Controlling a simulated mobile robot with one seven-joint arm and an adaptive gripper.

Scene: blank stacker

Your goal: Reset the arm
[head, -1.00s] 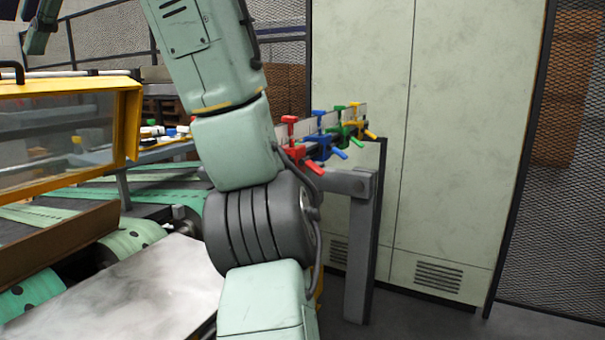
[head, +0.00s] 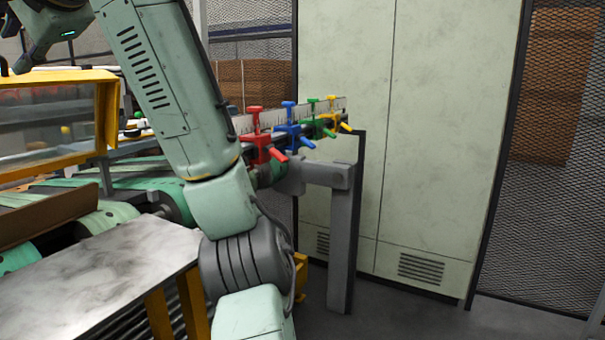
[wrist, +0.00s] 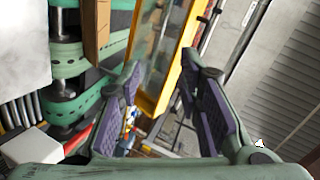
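My gripper (wrist: 163,78) shows in the wrist view with its two purple-padded fingers spread apart. It is open, and nothing is seen between the fingers except the background scene. In the head view my pale green arm (head: 170,85) rises from the bottom centre and leans to the upper left. A further part of my arm (head: 48,28) hangs at the top left edge. The gripper's fingers cannot be made out in the head view.
Red (head: 263,150), blue (head: 293,137), green and yellow clamps sit on a rail just right of my arm. A yellow-framed guard (head: 107,112) and a marbled plate (head: 95,285) lie left. A tall cabinet (head: 440,140) stands right. Bare floor shows at lower right.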

